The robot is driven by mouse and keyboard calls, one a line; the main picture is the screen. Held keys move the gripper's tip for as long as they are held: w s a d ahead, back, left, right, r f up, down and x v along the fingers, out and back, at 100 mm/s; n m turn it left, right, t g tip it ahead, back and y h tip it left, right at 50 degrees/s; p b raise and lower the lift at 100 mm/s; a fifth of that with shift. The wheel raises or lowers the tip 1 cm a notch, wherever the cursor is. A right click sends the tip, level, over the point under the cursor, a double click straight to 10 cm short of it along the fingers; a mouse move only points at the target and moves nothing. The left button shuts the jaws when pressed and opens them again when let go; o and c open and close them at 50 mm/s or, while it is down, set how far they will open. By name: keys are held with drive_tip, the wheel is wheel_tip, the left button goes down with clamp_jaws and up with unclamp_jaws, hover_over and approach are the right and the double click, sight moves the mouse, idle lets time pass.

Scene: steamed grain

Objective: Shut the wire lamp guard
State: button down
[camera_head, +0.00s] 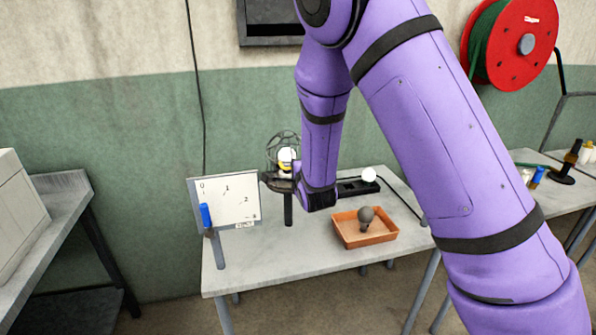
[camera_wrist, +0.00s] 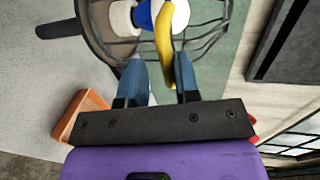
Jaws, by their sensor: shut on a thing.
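The wire lamp guard (camera_head: 283,141) is a dark wire cage around a pale bulb, on a stand at the back of the table. In the wrist view, its curved wires (camera_wrist: 215,30) reach out from a dark round base (camera_wrist: 97,25), beside a white bulb (camera_wrist: 181,15) with a blue collar. My gripper (camera_wrist: 158,62) is shut on a curved yellow handle (camera_wrist: 165,42) at the guard. In the head view, my wrist hides the fingers. I cannot tell how far the guard stands from fully shut.
An orange tray (camera_head: 350,240) with a dark bulb (camera_head: 366,215) sits at the table's front right. A white bulb (camera_head: 369,174) is by a black holder behind it. The table's front left is clear.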

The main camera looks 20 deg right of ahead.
drive_tip(key=c, duration=1.2)
unclamp_jaws()
drive_tip(key=shift+s+f, duration=0.35)
drive_tip(key=shift+f, duration=0.45)
drive_tip(key=shift+o, duration=0.2)
drive_tip(key=shift+r, duration=0.1)
drive_tip(key=v, duration=1)
drive_tip(key=shift+s+r, duration=0.25)
drive_tip(key=shift+r, duration=0.2)
